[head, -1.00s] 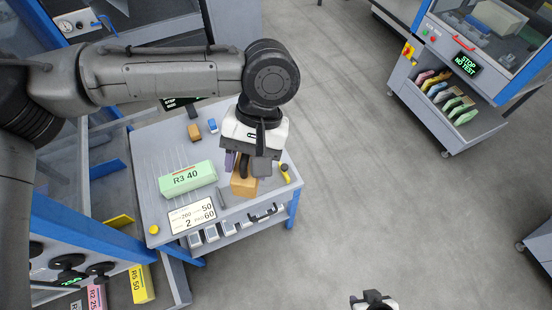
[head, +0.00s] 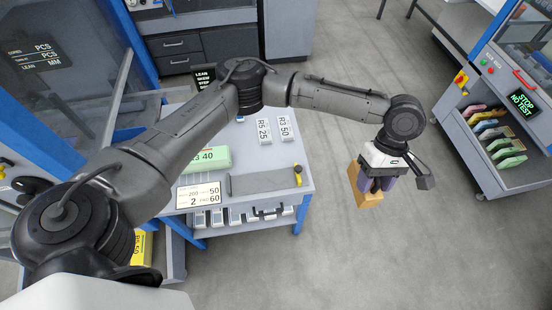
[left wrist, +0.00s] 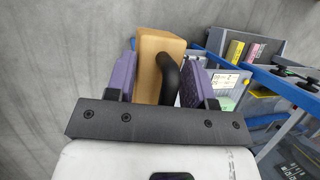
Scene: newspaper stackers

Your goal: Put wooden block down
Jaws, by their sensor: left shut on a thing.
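The wooden block (head: 366,192) is an orange-tan block held in the air over the floor, to the right of the blue-edged work table (head: 248,150). My left gripper (head: 376,184) is shut on it, with purple pads on either side. In the left wrist view the block (left wrist: 158,48) stands out beyond the pads, and a dark curved bar (left wrist: 169,76) lies in front of its face. The block touches neither table nor floor. My right gripper is not in view.
A green block (head: 212,158), white boxes marked R5 25 (head: 264,130) and R3 50 (head: 287,129), a long grey strip (head: 265,181) and a number card (head: 199,196) lie on the table. A machine with a rack of coloured blocks (head: 495,135) stands at the right. Open floor lies between.

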